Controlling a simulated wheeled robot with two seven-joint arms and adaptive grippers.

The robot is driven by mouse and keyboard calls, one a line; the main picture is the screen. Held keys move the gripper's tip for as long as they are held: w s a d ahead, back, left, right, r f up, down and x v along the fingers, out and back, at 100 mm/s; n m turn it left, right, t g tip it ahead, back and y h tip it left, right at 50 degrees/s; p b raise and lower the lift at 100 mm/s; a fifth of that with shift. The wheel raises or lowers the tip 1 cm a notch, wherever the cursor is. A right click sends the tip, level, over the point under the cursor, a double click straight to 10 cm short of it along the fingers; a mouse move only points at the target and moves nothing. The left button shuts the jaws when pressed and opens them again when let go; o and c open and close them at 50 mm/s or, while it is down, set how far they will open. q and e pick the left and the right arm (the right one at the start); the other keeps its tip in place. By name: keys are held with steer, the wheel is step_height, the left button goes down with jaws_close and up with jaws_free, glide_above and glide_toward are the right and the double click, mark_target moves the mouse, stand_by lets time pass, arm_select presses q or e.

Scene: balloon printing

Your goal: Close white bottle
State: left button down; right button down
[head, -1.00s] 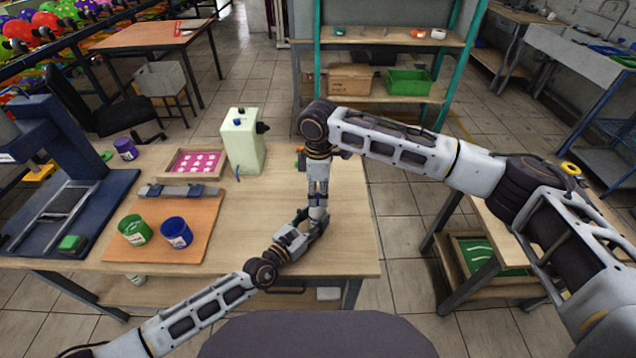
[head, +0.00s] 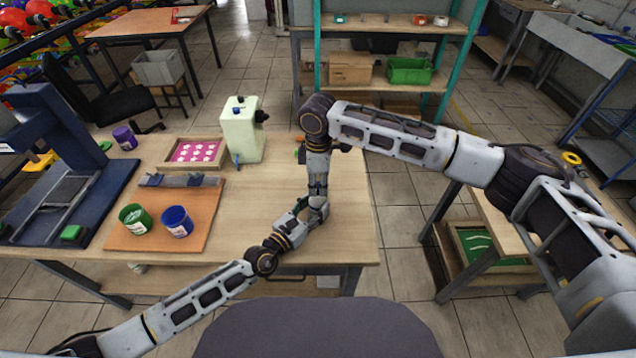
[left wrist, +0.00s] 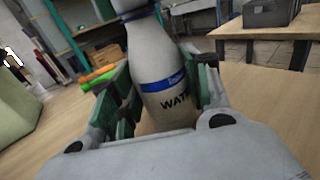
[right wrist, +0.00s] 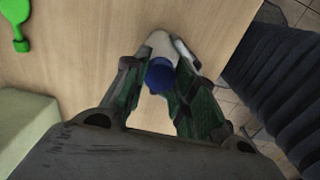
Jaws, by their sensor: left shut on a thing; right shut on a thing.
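The white bottle (left wrist: 165,90) has a blue band with dark lettering and stands upright in the left wrist view. My left gripper (head: 312,213) is shut around its body, with a green-padded finger on each side. My right gripper (head: 318,188) points down just above the left one. In the right wrist view its fingers are closed around the blue cap (right wrist: 160,75). Part of the white bottle (right wrist: 160,42) shows beyond the cap. I cannot tell whether the cap is seated on the neck. In the head view the grippers mostly hide the bottle.
On the wooden table (head: 265,190) stand a pale green canister (head: 241,135), a pink-printed tray (head: 166,153), and green (head: 134,219) and blue (head: 176,222) cans on an orange board (head: 205,205). A blue press (head: 75,190) is at the left. Table space left of the grippers is clear.

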steer(key=c, duration=1.1)
jaws_free()
steer(key=shift+r, duration=0.1)
steer(key=shift+r, duration=5.9)
arm_select(q)
steer(key=c, duration=0.6)
jaws_free()
steer(key=shift+s+a, duration=0.1)
steer(key=shift+v, duration=5.9)
